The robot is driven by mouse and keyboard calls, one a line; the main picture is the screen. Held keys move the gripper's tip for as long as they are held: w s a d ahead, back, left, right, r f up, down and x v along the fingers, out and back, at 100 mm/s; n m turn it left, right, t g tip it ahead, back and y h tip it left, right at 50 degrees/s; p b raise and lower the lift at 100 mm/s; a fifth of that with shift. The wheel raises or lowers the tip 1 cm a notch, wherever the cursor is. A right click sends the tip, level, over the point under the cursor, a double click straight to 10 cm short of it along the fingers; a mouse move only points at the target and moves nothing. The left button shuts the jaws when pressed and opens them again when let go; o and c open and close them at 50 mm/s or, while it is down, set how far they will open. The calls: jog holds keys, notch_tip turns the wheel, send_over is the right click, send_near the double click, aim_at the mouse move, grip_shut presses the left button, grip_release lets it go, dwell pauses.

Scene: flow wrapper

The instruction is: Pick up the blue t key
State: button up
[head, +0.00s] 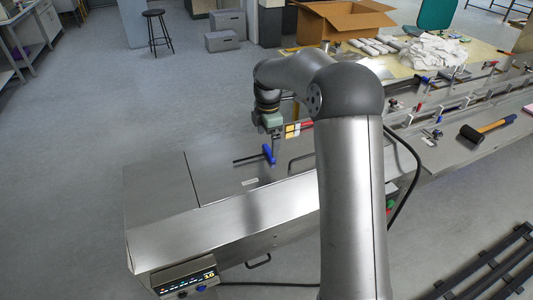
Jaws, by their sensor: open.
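The blue T key (269,154) lies on the steel top of the machine (222,180). Its blue crossbar handle is at the right and its thin dark shaft points left. My gripper (275,140) is open and points down. In the picture its fingers are right by the blue handle, at its upper right. I cannot tell from this one view how high they are above it or whether they touch it. Part of the gripper and whatever is behind my arm are hidden.
A metal handle (300,161) stands right of the key. A control panel (186,279) is at the machine's front. A mallet (487,129) lies on the right. A cardboard box (341,19) and white cloths (433,51) are on the table behind.

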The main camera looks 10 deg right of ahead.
aim_at(270, 150)
jog(key=f, duration=0.2)
jog(key=f+p, duration=0.1)
jog(key=shift+w+d+f, duration=0.35)
jog(key=shift+d+f, duration=0.05)
jog(key=shift+f, duration=0.6)
jog(key=c, duration=1)
jog(key=shift+c, duration=0.2)
jog(key=shift+r, duration=0.2)
